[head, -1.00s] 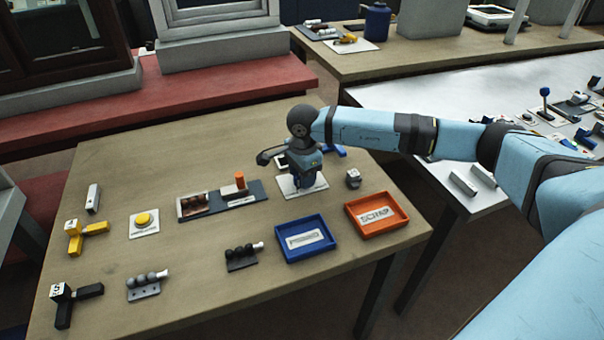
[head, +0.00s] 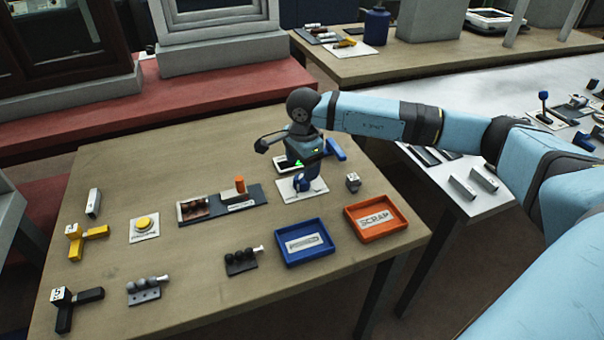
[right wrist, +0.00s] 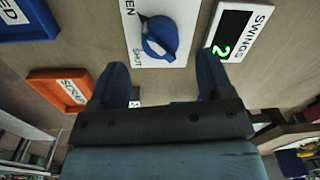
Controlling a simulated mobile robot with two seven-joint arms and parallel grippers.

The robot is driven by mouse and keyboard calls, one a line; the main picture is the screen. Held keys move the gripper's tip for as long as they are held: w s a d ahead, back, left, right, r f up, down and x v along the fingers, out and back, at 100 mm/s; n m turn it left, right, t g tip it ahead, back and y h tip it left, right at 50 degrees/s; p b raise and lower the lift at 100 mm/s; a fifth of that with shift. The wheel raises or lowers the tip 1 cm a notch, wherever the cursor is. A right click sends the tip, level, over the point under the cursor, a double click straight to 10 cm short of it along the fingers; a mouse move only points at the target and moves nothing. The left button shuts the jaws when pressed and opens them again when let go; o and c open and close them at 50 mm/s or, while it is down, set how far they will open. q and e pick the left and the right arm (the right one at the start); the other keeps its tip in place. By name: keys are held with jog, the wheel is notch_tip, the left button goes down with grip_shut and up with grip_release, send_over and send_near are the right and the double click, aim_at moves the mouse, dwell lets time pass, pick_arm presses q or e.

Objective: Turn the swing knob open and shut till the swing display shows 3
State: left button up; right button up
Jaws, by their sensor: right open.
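The blue swing knob (head: 301,183) stands on a white plate (head: 316,194) on the wooden table. In the right wrist view the knob (right wrist: 160,38) sits between an "SHUT" marking and a partly cropped "EN" marking; its ridge lies slanted. The swing display (right wrist: 229,34), labelled "SWINGS", shows a green 2. It is partly hidden behind my right gripper in the head view (head: 284,164). My right gripper (right wrist: 160,64) is open and empty, its fingers apart and pointing toward the knob, clear of it. My left gripper is not in view.
A blue tray (head: 305,260) and an orange scrap tray (head: 403,229) lie in front of the plate. A yellow button (head: 145,224) lies farther left.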

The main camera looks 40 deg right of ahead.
notch_tip(320, 180, up, 9)
jog(key=shift+s+p, duration=0.2)
jog(key=shift+p, duration=0.1)
jog(key=shift+f, duration=0.1)
dwell(0.4)
